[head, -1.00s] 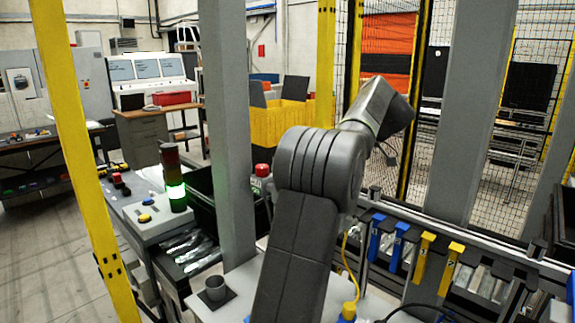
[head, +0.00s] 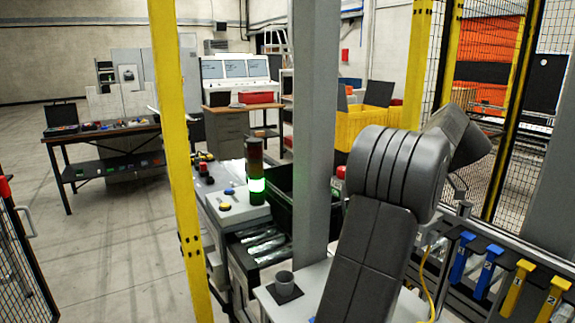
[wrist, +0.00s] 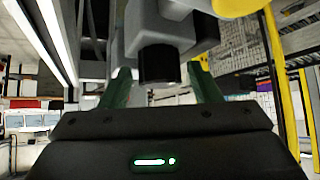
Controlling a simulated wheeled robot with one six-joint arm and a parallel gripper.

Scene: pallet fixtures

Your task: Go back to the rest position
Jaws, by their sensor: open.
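My arm stands raised in the right half of the head view, bent at a rounded grey joint, its end link pointing right. My gripper's fingers cannot be made out there. In the wrist view my gripper (wrist: 163,82) shows two greenish fingers standing well apart above a dark body with a green light. The fingers hold nothing that I can see. A dark round-ended grey part shows between and above them; I cannot tell what it is.
A grey post (head: 317,120) and a yellow post (head: 176,150) stand close by. A control box with a lit signal tower (head: 256,172), a grey cup (head: 284,283), blue clamps (head: 461,256) and yellow clamps (head: 516,288) lie around my arm. Open floor (head: 110,250) is at left.

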